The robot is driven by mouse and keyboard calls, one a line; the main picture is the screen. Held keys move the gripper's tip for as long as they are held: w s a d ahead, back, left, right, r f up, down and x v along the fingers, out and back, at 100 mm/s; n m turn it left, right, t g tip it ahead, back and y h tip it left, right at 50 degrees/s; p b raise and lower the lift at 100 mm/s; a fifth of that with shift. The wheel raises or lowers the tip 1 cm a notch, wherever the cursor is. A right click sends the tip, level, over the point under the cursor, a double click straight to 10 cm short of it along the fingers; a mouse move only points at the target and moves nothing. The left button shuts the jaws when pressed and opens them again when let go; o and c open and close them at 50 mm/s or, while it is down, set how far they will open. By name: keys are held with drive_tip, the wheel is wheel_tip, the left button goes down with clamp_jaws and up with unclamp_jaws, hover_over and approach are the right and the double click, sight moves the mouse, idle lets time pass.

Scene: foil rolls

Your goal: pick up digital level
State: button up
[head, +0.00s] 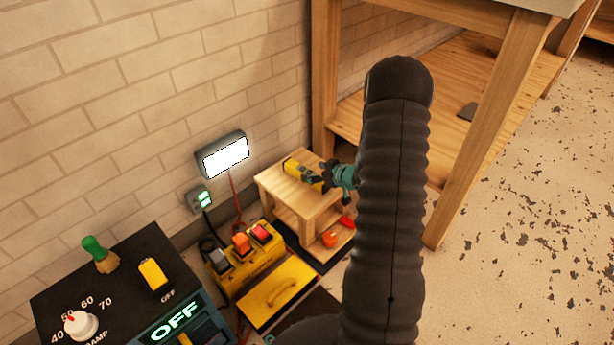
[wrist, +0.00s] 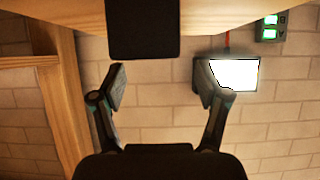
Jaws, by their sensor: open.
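A yellow tool that looks like the digital level (head: 300,172) lies on top of a small wooden stand (head: 275,185) in the head view. My gripper (head: 329,172) is just to the right of its near end, partly hidden by my dark arm. In the wrist view my gripper (wrist: 162,78) has its two fingers spread wide with nothing between them. A dark block (wrist: 143,30), probably the level's end, shows beyond the fingertips at the top, against the stand's wood (wrist: 60,12). I cannot tell whether the fingers touch it.
A brick wall (head: 130,110) with a lit white panel (head: 223,156) stands behind the stand. A workbench leg (head: 325,75) rises close by. A yellow switch box (head: 245,265) and a dark control unit (head: 115,275) stand at lower left. Red items (head: 331,239) lie on the lower shelf.

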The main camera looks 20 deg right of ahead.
sight(306, 171)
drive_tip(key=x, duration=0.4)
drive_tip(key=shift+w+a+f+b, duration=0.2)
drive_tip(key=shift+w+b, duration=0.1)
clamp_jaws()
